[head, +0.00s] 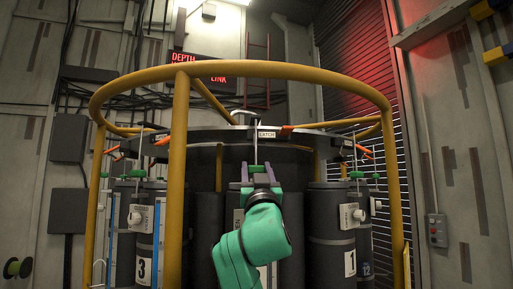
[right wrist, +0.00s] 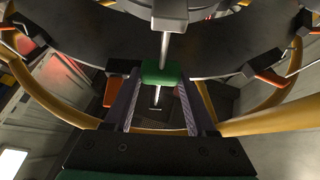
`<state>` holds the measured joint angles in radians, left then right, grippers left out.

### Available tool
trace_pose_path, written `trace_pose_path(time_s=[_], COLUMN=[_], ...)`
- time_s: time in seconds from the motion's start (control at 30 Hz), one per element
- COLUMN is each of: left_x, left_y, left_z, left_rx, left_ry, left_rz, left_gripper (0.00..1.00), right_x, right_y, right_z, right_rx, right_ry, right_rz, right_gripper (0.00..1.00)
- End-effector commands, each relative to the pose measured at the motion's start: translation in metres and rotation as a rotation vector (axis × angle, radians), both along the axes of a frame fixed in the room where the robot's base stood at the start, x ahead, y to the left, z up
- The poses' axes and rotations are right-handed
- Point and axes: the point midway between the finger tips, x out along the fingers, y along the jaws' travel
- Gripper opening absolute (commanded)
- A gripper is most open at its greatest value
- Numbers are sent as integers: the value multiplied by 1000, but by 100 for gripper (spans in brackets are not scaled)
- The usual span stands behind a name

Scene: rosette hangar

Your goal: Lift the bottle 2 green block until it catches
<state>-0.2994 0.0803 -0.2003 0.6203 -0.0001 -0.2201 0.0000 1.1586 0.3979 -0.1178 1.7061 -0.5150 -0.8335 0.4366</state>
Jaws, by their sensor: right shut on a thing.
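The green block (head: 257,168) sits on a thin upright rod (head: 256,148) in front of the middle bottle, whose number is hidden behind my green arm. My right gripper (head: 257,174) is at the block, one finger on each side, shut on it. In the right wrist view the green block (right wrist: 163,73) lies between the fingertips, and the rod (right wrist: 165,48) runs on to a pale end piece. A sign that seems to read CATCH (head: 266,134) is on the dark ring, just right of the rod. My left gripper is not in view.
A yellow rail (head: 177,190) rings the bottles, with a post left of my arm. Bottle 3 (head: 145,250) stands left and bottle 1 (head: 333,262) right, with other green blocks (head: 356,174) on rods. The dark ring (head: 215,137) with orange levers lies above them.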

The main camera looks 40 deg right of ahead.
Motion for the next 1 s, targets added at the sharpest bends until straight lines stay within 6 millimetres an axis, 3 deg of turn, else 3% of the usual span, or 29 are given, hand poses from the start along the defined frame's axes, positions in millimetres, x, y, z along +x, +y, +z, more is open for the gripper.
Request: trace_pose_path(time_s=[1.0], left_x=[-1], left_y=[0], left_z=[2], left_rx=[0], left_ry=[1], left_rz=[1], left_gripper=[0], right_x=[-1], right_y=[0], right_z=[53], right_rx=[-1], right_ry=[-3], right_rz=[-1], right_gripper=[0])
